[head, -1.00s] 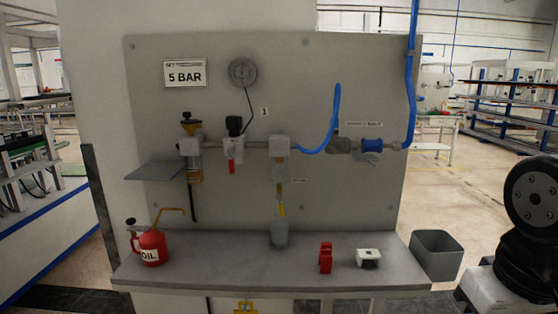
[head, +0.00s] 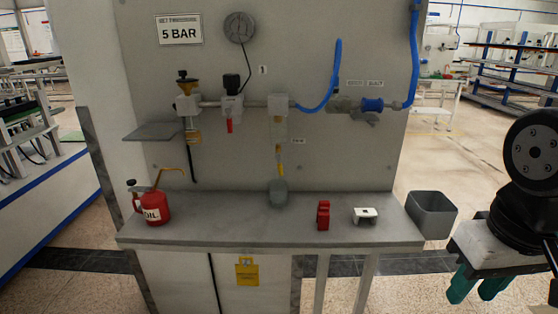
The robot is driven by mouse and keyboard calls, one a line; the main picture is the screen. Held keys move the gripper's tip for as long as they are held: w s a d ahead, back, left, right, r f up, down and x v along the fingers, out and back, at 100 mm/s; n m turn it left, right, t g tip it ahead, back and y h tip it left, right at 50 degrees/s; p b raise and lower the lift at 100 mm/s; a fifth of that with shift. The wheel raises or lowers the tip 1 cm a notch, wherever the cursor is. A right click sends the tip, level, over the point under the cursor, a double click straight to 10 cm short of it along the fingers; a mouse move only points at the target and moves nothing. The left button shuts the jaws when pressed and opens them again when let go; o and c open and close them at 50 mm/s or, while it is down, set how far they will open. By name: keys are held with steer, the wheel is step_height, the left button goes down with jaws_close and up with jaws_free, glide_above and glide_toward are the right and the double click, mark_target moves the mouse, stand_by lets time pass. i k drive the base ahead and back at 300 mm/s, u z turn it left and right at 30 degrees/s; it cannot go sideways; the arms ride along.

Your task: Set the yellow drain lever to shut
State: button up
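The yellow drain lever (head: 281,169) is small and hangs roughly straight down beneath the clear bowl (head: 279,130) of the unit in the middle of the grey panel. A grey-green cup (head: 278,192) stands on the bench right under it. The lever's exact turn is too small to tell. A small label (head: 298,141), unreadable here, sits right of the bowl. My gripper (head: 472,299) is at the lower right, pointing down, far to the right of the lever. Its two teal fingers are apart, with nothing seen between them.
The bench (head: 255,228) carries a red oil can (head: 153,207), a red block (head: 323,215) and a white block (head: 364,215). A red-handled valve (head: 230,125) and blue hose (head: 331,80) are nearby on the panel (head: 350,150). A grey bin (head: 432,213) stands at the bench's right.

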mark_target(278, 155)
steer(key=z, duration=0.05)
steer(key=k, duration=1.1)
steer(key=u, duration=1.15)
steer(key=i, duration=1.5)
steer(key=z, duration=0.65)
